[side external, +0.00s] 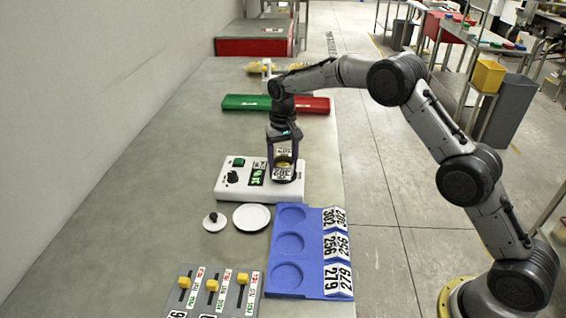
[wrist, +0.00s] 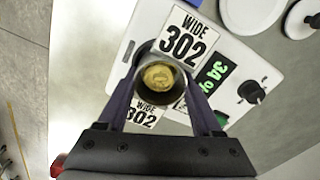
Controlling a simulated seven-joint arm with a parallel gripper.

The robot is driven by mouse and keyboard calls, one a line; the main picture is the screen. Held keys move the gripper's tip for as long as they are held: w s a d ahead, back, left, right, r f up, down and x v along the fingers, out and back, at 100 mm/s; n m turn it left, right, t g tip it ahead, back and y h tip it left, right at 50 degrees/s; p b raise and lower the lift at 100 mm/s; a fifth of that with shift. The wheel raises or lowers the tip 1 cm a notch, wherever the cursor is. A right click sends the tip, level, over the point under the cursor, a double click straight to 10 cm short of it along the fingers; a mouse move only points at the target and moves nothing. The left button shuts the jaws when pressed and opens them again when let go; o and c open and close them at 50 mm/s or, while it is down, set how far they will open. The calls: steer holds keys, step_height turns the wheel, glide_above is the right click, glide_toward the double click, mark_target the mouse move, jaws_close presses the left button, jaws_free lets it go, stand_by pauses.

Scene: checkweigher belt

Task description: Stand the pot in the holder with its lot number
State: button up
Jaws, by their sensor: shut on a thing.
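The pot (wrist: 160,76) is a round, open-topped cup with yellowish contents. White tags reading WIDE 302 (wrist: 185,36) show on two sides of it. In the side view the pot (side external: 283,172) is upright at the white scale's (side external: 231,192) weighing spot; I cannot tell whether it touches the scale. My gripper (side external: 284,158) points down and is shut on the pot; its fingers flank it in the wrist view (wrist: 160,84). The blue holder (side external: 310,255) has three empty round recesses in a column, with plates 302 (side external: 334,218), 256 (side external: 336,244) and 279 (side external: 338,279), from far to near.
A white plate (side external: 251,217) and a small knobbed lid (side external: 214,222) lie left of the holder. A panel with yellow sliders (side external: 212,292) is at the front. A green tray (side external: 246,102) and red tray (side external: 313,105) lie behind the scale. The scale's display (wrist: 213,78) is lit green.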

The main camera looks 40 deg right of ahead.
steer(key=shift+f, duration=0.15)
steer(key=o, duration=1.5)
